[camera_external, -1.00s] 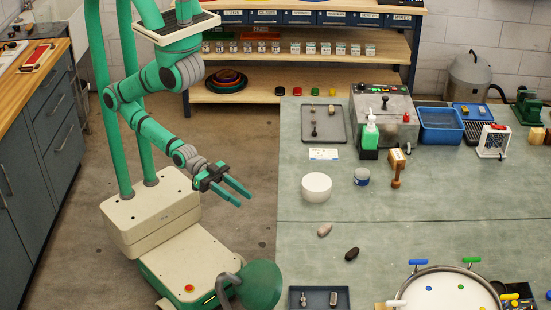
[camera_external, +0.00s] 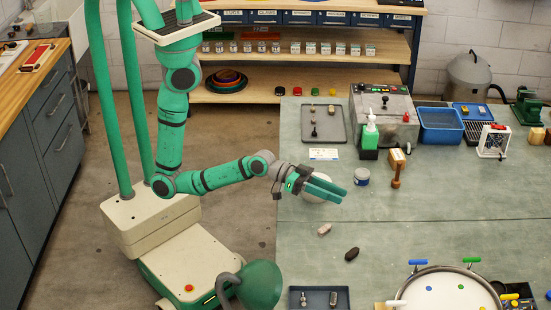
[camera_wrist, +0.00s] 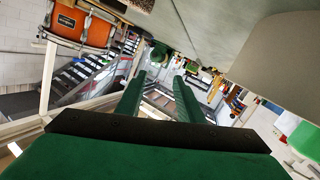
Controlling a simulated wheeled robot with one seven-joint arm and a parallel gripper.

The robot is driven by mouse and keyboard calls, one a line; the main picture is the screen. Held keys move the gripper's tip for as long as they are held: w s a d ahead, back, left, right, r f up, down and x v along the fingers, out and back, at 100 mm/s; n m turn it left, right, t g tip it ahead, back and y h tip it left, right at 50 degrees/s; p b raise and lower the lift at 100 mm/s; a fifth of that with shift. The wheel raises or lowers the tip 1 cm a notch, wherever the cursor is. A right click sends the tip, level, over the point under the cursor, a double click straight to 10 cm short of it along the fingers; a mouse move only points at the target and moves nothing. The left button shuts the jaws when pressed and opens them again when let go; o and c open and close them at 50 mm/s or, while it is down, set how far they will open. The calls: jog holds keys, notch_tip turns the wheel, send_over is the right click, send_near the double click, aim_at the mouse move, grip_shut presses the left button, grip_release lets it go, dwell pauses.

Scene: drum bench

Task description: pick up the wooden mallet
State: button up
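My gripper (camera_external: 343,195) is over the left part of the bench, left of the mallet and a little nearer the front. Its two green fingers point right and are apart, with nothing between them. In the wrist view the fingers (camera_wrist: 160,76) also stand apart and empty. I cannot make out the mallet for certain in the wrist view.
A white round block (camera_external: 311,199) is partly hidden by my gripper. A grey-blue tin (camera_external: 362,177) lies between my gripper and the mallet. A green bottle (camera_external: 370,138) and a grey control box (camera_external: 398,128) stand behind. Bench right of the mallet is clear.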

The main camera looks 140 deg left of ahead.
jog(key=w+a+r+g, duration=0.1)
jog(key=a+r+g, duration=0.15)
jog(key=a, duration=0.95)
jog(key=g+y, duration=0.2)
send_near(396, 180)
jog(key=shift+m+t, duration=0.25)
jog(key=shift+m, duration=0.05)
jog(key=r, duration=0.2)
jog(key=s+r, duration=0.1)
jog(key=r, duration=0.1)
jog(key=shift+a+r, duration=0.15)
jog(key=shift+r, duration=0.25)
jog(key=shift+h, duration=0.3)
jog(key=shift+x, duration=2.8)
jog(key=shift+a+x, duration=0.15)
jog(key=shift+x, duration=0.85)
jog(key=shift+a+x, duration=0.15)
jog(key=shift+x, duration=0.8)
jog(key=shift+w+a+f, duration=0.15)
jog(key=shift+w+a, duration=0.1)
jog(key=shift+w, duration=0.2)
grip_shut()
